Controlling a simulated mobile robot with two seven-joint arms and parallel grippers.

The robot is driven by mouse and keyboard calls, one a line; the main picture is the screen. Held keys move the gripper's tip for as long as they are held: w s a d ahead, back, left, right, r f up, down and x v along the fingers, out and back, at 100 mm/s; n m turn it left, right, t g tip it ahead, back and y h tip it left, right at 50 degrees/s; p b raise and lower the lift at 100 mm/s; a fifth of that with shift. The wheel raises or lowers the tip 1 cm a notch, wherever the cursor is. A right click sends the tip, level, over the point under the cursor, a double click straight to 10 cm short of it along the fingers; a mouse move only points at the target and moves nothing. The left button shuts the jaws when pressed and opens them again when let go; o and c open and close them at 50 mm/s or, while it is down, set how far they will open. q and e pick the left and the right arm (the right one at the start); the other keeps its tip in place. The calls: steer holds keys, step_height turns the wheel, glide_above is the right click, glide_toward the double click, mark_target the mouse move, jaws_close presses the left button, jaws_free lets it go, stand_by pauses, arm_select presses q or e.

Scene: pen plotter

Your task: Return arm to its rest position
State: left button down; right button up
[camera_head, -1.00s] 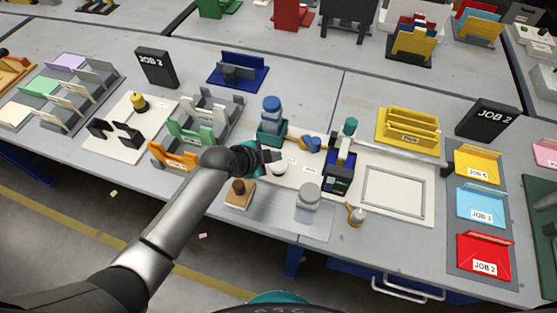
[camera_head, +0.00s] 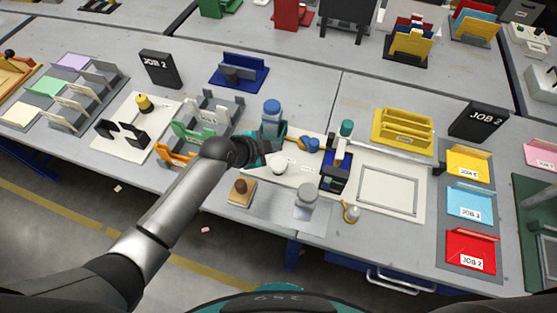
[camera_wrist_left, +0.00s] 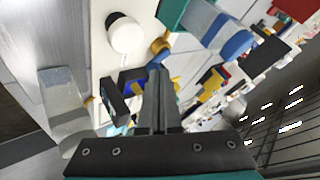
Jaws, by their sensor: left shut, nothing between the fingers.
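My left arm reaches in from the lower left in the head view. Its gripper (camera_head: 262,150) is above the workbench (camera_head: 225,230), close to the teal holder with the blue-capped bottle (camera_head: 271,115). In the left wrist view the two fingers (camera_wrist_left: 158,100) are together, with nothing between them. A white round knob (camera_wrist_left: 124,33) shows beyond them to the upper left. My right gripper is in neither view.
The pen plotter (camera_head: 335,170) and a white board with a grey frame (camera_head: 388,190) lie to the right. A wooden-based stamp (camera_head: 240,192) and a glass jar (camera_head: 306,203) stand near the front edge. Orange, green and grey racks (camera_head: 190,135) stand left of the gripper.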

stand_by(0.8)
arm_select(q)
steer(key=s+a+r+n+g+y, duration=0.1)
steer(key=s+a+r+n+y, duration=0.1)
steer(key=s+a+n, duration=0.45)
steer(key=s+a+r+n+g+y, duration=0.1)
steer(key=s+a+r+n+y, duration=0.2)
steer(key=s, duration=0.6)
steer(key=s+a+r+n+g+y, duration=0.1)
steer(key=s+a+r+n, duration=0.1)
steer(key=s+a+n, duration=0.5)
steer(key=s+d+f+m+g+b, duration=0.1)
steer(key=s+f+b, duration=0.15)
steer(key=f, duration=1.15)
steer(key=s+f+g+b, duration=0.1)
steer(key=f+b, duration=0.3)
steer(key=f, duration=1)
steer(key=s+a+f+b, duration=0.1)
steer(key=s+f+b, duration=0.1)
steer(key=s+f, duration=0.5)
steer(key=s+a+f+b, duration=0.1)
steer(key=s+f+b, duration=0.2)
steer(key=s+f, duration=0.5)
step_height(320, 180, down, 5)
steer(key=shift+s+a+g+b, duration=0.15)
steer(key=shift+g+b, duration=0.15)
steer(key=shift+g, duration=0.1)
steer(key=shift+m, duration=0.25)
